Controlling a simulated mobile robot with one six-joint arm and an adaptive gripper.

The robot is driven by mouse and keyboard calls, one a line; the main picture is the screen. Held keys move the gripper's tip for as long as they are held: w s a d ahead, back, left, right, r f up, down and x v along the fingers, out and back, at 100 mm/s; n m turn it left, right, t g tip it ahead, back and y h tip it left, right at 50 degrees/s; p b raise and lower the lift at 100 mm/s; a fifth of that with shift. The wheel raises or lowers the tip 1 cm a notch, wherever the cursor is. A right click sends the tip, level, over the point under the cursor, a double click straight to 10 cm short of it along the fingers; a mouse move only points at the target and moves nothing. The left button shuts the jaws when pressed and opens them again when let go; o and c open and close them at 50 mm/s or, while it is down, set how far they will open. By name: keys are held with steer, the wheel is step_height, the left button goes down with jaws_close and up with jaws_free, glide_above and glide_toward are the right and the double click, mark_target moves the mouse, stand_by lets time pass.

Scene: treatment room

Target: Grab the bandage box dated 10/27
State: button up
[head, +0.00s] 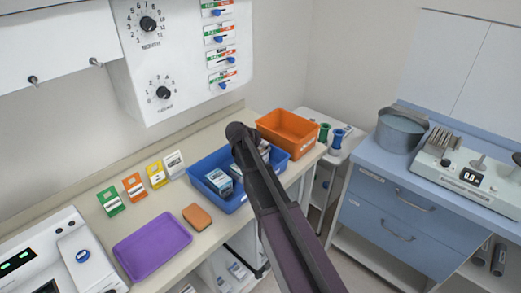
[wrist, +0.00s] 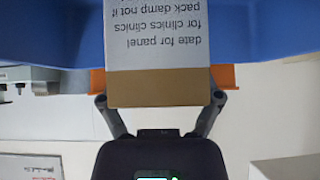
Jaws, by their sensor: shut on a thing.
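In the wrist view my gripper (wrist: 160,100) is shut on a box (wrist: 157,42), white with a tan band, one finger on each side. Its printed text is upside down; I see words such as "date for panel", but no date 10/27. In the head view the blue bin (head: 236,206) stands on the counter with a small white and teal box (head: 219,181) in its left part. Another pale box (head: 264,148) shows partly behind my arm at the bin's right. My arm hides the gripper in the head view. The blue bin also shows in the wrist view (wrist: 50,35).
An orange bin (head: 287,131) stands right of the blue bin. A blue cabinet (head: 392,205) stands at the right, across a gap.

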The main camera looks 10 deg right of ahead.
steer(key=shift+r, duration=0.15)
step_height(320, 180, up, 10)
steer(key=p, duration=1)
steer(key=shift+f, duration=0.2)
stand_by(0.4)
